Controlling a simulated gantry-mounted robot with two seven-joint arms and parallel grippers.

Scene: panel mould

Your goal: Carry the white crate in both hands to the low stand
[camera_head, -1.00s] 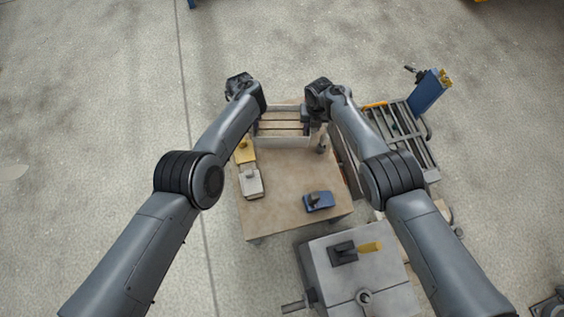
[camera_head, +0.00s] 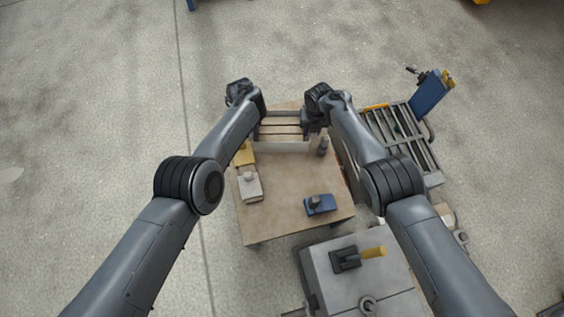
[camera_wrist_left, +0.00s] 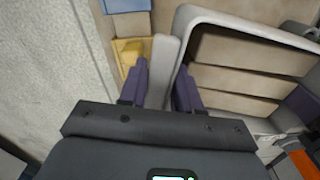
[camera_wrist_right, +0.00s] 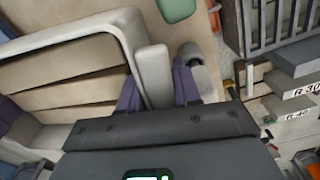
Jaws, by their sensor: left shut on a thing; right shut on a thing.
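The white crate (camera_head: 281,147) is at the far end of the brown table, with slats across its inside. In the left wrist view my left gripper (camera_wrist_left: 163,80) is shut on an upright grip at one end of the crate (camera_wrist_left: 225,20). In the right wrist view my right gripper (camera_wrist_right: 157,85) is shut on the matching grip at the other end of the crate (camera_wrist_right: 128,35). In the head view the arms partly hide the crate's ends. I cannot tell whether it rests on the table or is just above it, nor which thing is the low stand.
The brown table (camera_head: 285,183) carries a yellow block (camera_head: 244,154), a pale grey block (camera_head: 249,187), a blue block (camera_head: 320,205) and a dark bottle-like thing (camera_head: 323,147). A slatted cart (camera_head: 410,142) stands right. A grey box (camera_head: 335,282) stands nearer. Floor at left is clear.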

